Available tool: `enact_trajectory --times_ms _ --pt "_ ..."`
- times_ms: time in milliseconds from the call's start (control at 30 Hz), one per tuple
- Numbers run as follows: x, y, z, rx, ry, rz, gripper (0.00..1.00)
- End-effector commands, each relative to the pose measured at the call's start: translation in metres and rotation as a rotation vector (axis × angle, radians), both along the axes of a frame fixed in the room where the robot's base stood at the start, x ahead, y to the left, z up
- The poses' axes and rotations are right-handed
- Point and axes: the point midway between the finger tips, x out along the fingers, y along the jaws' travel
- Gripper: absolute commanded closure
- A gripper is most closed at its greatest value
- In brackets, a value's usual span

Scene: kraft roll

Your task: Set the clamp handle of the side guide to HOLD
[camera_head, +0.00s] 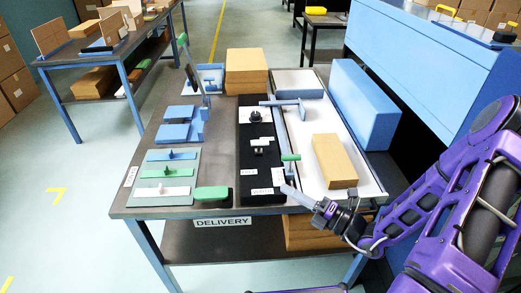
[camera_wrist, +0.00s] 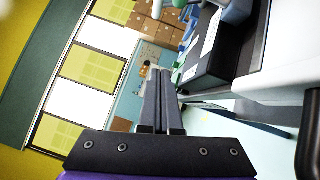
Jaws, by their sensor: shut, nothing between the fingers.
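The side guide (camera_head: 284,128) is a thin blue-grey rail with a crosspiece, running along the right edge of a black panel (camera_head: 250,140). A small green handle (camera_head: 291,157), which looks like its clamp handle, lies roughly crosswise near the guide's front end. Small white labels (camera_head: 278,176) stand close in front of it, too small to read. My gripper (camera_head: 287,190) is just in front of the handle and labels, apart from the handle. In the wrist view my gripper's two fingers (camera_wrist: 159,72) are together and hold nothing. The black panel (camera_wrist: 222,55) shows to their right.
A kraft-coloured block (camera_head: 334,160) lies on the white surface right of the guide. A long blue block (camera_head: 362,105) stands farther right. A green-topped block (camera_head: 212,193) and flat plates with small knobs (camera_head: 167,173) lie left. Open floor (camera_head: 90,220) is left of the table.

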Motion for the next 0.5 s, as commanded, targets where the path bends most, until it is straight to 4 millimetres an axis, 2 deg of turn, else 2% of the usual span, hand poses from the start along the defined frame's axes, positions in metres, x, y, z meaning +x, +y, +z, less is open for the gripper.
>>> enact_trajectory --times_ms 200,500 --pt "0.001 -0.016 0.009 0.099 0.015 -0.075 1.00" --pt "0.001 -0.017 0.009 0.103 0.016 -0.078 1.00"
